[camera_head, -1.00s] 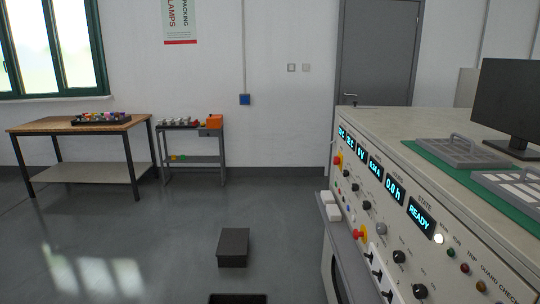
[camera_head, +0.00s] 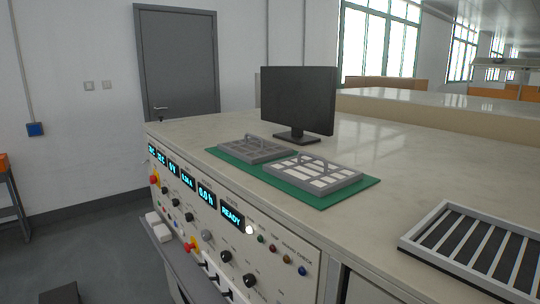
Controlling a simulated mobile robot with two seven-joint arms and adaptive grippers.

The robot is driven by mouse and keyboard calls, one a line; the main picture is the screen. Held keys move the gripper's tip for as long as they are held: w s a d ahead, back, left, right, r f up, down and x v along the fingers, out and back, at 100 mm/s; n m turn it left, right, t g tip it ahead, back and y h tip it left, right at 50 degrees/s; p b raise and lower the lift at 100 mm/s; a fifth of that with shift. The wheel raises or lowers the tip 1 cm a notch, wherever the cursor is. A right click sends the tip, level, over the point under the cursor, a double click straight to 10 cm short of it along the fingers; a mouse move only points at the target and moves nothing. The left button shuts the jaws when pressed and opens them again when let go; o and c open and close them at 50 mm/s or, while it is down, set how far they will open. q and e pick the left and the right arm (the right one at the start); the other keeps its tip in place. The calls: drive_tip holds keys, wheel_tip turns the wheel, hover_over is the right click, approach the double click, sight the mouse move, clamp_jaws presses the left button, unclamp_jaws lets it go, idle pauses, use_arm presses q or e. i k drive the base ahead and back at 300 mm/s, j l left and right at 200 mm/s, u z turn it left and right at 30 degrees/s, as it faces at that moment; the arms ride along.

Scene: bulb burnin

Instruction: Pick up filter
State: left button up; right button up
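No object in view is clearly marked as the filter. A slatted frame (camera_head: 474,254) with a light rim and dark slots lies on the bench top at the right and is cut off by the picture's edge; it may be the filter or a grille. A grey panel with a handle (camera_head: 254,149) and a grey frame with white cells (camera_head: 312,173) lie side by side on a green mat (camera_head: 321,202). Neither of my grippers shows in the head view.
The pale bench top (camera_head: 385,160) has free room around the mat. A black monitor (camera_head: 298,102) stands behind it. The control panel (camera_head: 232,228) with knobs and lit displays faces the floor at left. A dark box (camera_head: 62,294) is on the floor.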

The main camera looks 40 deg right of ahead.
sight(320, 177)
drive_tip(key=z, duration=1.35)
drive_tip(key=j+z, duration=0.35)
drive_tip(key=z, duration=0.15)
drive_tip(key=j+z, duration=0.3)
drive_tip(key=z, duration=0.2)
drive_tip(key=k+j+z, duration=0.2)
drive_tip(key=z, duration=0.3)
